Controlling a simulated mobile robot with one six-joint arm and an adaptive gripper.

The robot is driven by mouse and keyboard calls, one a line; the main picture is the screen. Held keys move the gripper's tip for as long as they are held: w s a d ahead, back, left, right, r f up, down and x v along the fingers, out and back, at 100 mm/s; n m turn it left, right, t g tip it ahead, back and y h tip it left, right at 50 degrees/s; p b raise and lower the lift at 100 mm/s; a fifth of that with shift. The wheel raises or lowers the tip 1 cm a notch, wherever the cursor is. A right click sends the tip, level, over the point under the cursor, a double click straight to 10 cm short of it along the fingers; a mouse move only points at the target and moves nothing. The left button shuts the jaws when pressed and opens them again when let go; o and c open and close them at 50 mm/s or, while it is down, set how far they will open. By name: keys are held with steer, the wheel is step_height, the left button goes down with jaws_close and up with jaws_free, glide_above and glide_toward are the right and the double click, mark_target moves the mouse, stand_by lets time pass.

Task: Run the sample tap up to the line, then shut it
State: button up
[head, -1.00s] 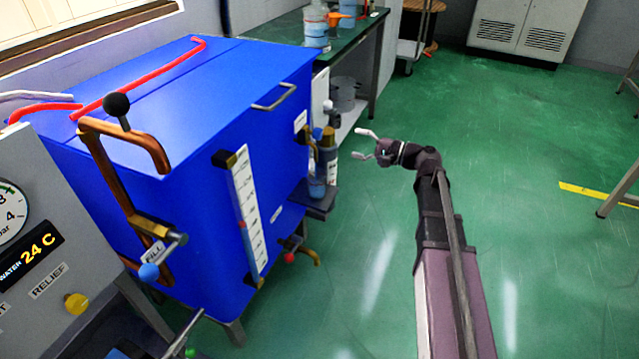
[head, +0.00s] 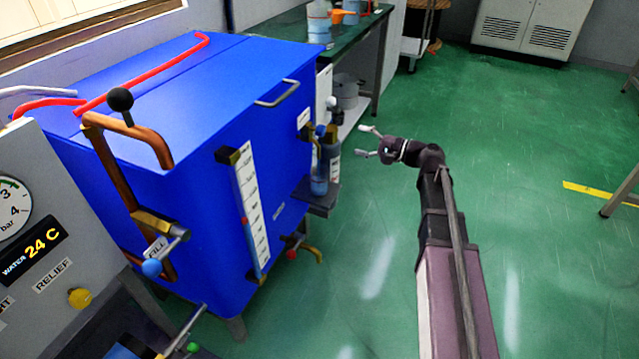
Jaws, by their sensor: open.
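The sample tap (head: 321,130), with a small blue knob, appears to be the fitting on the right side of the blue tank. A clear vessel with bluish content (head: 319,180) stands below it on a small dark shelf (head: 316,199). Its fill line and exact level are too small to read, and I cannot tell whether water is running. My gripper (head: 364,141) is open and empty, a little right of the tap and vessel in the picture, apart from both. Its fingers point left toward the tank.
The blue tank (head: 200,130) carries a white level scale (head: 251,205), a red-knobbed low tap (head: 292,254) and a blue-ended FILL valve (head: 152,267). A gauge panel (head: 40,230) stands at left. A green bench (head: 350,40) is behind. The green floor at right is mostly clear.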

mark_target(324, 131)
steer(key=shift+n, duration=0.3)
steer(key=n, duration=0.7)
steer(key=d+n, duration=0.1)
steer(key=n, duration=1.3)
steer(key=shift+s+d+r, duration=0.1)
steer(key=shift+s+d, duration=0.25)
steer(key=shift+a, duration=0.15)
steer(key=x, duration=1.3)
steer(key=shift+w+a, duration=0.15)
steer(key=shift+a, duration=0.15)
jaws_close()
